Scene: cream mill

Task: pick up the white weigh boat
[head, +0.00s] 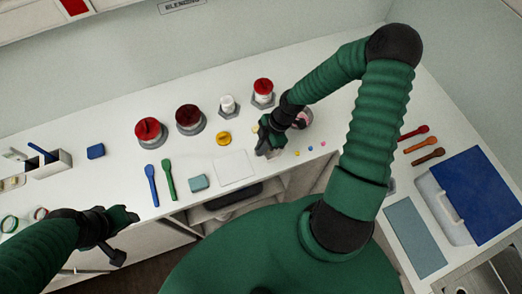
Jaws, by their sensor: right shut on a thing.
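My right gripper (268,148) is low over the white counter, just beyond the upper right corner of a flat white square (234,168). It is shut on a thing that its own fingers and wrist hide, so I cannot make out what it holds. I cannot clearly pick out a white weigh boat; the white square lies flat and could be a sheet or a shallow tray. A pink and white thing (303,117) shows partly behind my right wrist. My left gripper (124,236) is open and empty at the counter's front edge.
Red-topped jars (150,131) and a white jar (228,105) stand behind. A yellow disc (223,138), teal block (199,183), blue spoon (151,184) and green spoon (168,180) lie left. Small coloured dots (310,149) lie right. A blue-lidded case (480,195) sits far right.

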